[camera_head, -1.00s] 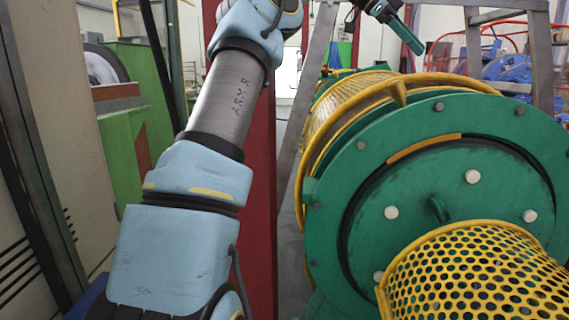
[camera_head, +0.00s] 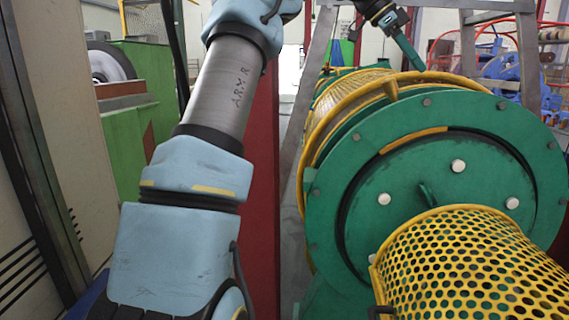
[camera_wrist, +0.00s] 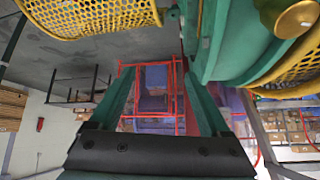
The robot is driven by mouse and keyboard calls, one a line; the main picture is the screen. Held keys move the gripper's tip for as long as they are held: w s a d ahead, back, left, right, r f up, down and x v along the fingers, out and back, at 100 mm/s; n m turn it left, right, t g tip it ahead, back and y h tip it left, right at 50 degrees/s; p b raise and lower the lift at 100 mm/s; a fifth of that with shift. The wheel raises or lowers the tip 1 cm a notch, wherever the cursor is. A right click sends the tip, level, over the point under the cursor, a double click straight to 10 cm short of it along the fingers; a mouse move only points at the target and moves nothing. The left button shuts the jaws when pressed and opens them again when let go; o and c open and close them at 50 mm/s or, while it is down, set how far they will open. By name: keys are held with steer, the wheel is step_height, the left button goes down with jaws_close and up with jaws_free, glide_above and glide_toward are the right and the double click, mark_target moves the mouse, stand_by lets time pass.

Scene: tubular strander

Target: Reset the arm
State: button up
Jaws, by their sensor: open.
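My gripper (camera_head: 411,56) hangs at the upper middle of the head view, above and behind the green flanged drum. In the wrist view my gripper (camera_wrist: 160,88) shows two green fingers spread wide apart with nothing between them. The green drum (camera_head: 470,165) has a round flange with silver bolts and fills the right of the head view. In the wrist view the drum (camera_wrist: 228,40) comes in close from the top right, near the right finger.
A yellow perforated guard (camera_head: 475,262) stands in front of the drum. A yellow ring (camera_head: 350,112) circles its far side. A dark red post (camera_head: 262,200) and green machine (camera_head: 135,140) stand at left. A red frame (camera_wrist: 180,95) lies beyond the fingers.

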steer(key=s+a+f+n+t+y+p, duration=0.3)
steer(key=a+f+n+y, duration=0.2)
steer(key=a+f+n, duration=1.05)
steer(key=s+a+f+n, duration=0.1)
steer(key=s+a+f, duration=0.3)
steer(key=a, duration=0.3)
steer(key=s+a+f+n+y+p, duration=0.1)
steer(key=s+a+f+n, duration=0.1)
steer(key=s+a+f, duration=0.3)
steer(key=s+a+f+n+y+p, duration=0.1)
steer(key=s+a+f, duration=0.3)
steer(key=a, duration=0.5)
steer(key=shift+s+a+f+n+t, duration=0.4)
steer(key=shift+s+n, duration=0.35)
steer(key=shift+s, duration=0.5)
